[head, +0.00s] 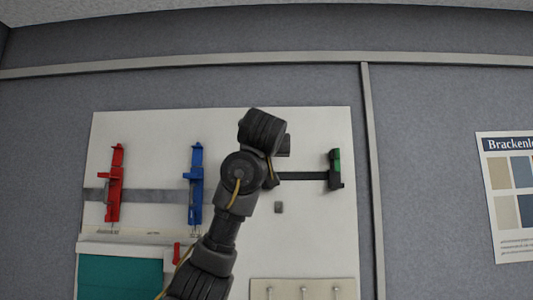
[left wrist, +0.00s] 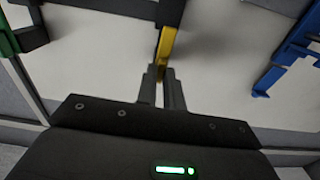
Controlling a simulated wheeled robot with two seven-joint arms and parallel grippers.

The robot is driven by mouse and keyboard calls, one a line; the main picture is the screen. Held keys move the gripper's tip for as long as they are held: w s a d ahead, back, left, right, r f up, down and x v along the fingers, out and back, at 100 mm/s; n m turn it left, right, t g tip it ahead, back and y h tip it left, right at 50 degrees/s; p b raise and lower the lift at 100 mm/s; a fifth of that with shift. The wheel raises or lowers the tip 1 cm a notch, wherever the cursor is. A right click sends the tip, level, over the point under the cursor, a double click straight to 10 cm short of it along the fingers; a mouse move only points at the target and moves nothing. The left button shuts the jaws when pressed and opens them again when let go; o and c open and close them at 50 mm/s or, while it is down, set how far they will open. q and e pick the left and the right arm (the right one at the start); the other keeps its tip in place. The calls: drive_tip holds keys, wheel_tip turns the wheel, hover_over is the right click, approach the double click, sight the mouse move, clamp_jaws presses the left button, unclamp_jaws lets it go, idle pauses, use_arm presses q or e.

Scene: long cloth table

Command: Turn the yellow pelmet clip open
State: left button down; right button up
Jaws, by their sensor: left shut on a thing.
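The yellow clip (left wrist: 168,42) shows in the left wrist view as a narrow bar running down from a dark strip. My left gripper (left wrist: 162,76) is shut on its lower end, with a finger on each side. In the head view my left arm covers the yellow clip and the gripper's fingers, in front of the white board. How far the clip is turned cannot be told. My right gripper is in neither view.
A red clip (head: 115,188) and a blue clip (head: 196,185) are on the white board (head: 320,235) left of my arm. A green clip (head: 335,170) is to the right. A teal panel (head: 120,277) is at lower left, and a pegged strip (head: 302,287) at lower right.

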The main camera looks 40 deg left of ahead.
use_arm(q)
drive_tip(key=m+b, duration=0.5)
drive_tip(key=m, duration=1.2)
drive_tip(key=shift+a+r+b, duration=0.1)
drive_tip(key=shift+b, duration=0.25)
drive_tip(key=shift+m, duration=0.5)
drive_tip(key=c, duration=1.5)
unclamp_jaws()
drive_tip(key=shift+s, duration=0.1)
drive_tip(key=b+v, duration=0.6)
drive_tip(key=v, duration=0.5)
